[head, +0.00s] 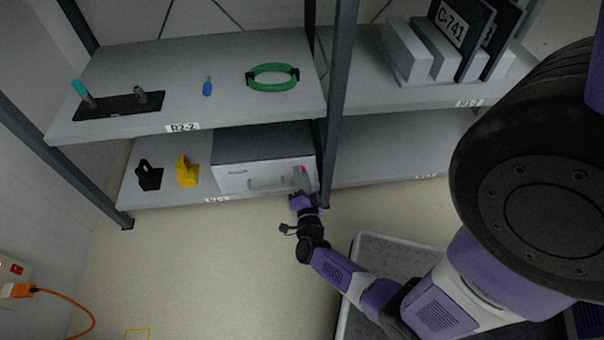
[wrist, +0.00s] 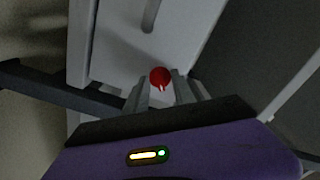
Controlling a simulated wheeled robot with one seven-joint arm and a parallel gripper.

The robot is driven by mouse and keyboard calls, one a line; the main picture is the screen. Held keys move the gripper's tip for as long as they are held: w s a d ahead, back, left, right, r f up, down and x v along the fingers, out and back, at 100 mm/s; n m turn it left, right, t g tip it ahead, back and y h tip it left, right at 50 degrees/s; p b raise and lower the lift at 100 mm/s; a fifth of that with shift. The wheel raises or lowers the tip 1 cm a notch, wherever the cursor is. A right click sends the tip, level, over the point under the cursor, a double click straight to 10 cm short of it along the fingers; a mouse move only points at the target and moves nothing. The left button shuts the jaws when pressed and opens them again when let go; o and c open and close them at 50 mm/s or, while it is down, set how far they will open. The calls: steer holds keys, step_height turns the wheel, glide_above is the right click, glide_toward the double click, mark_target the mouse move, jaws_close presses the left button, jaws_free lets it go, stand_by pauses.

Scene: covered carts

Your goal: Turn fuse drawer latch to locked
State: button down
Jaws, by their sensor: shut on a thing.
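The fuse drawer (head: 235,181) is a white-fronted box with a dark top on the lower shelf in the head view. Its front has a long grey handle. The latch (wrist: 160,76) is a round red knob with a small white mark at its lower edge in the wrist view. My gripper (head: 300,186) is at the drawer's right front end in the head view. In the wrist view its two grey fingers (wrist: 167,93) are shut on the latch, one on each side. The fingers partly hide the latch, and its exact angle is hard to tell.
A dark shelf post (head: 340,95) stands just right of the drawer. A yellow padlock-like item (head: 186,172) and a black one (head: 148,176) stand left of it. A green ring (head: 272,77) lies on the upper shelf.

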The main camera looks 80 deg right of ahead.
steer(key=n+p, duration=0.3)
steer(key=n, duration=0.8)
stand_by(0.5)
steer(key=c, duration=1)
jaws_free()
steer(key=shift+c, duration=0.2)
steer(key=shift+a+p, duration=0.1)
steer(key=shift+p, duration=0.2)
steer(key=p+v, duration=0.1)
steer(key=v, duration=0.6)
steer(key=shift+s+a+p, duration=0.15)
steer(key=shift+a+p, duration=0.15)
steer(key=shift+p, duration=0.1)
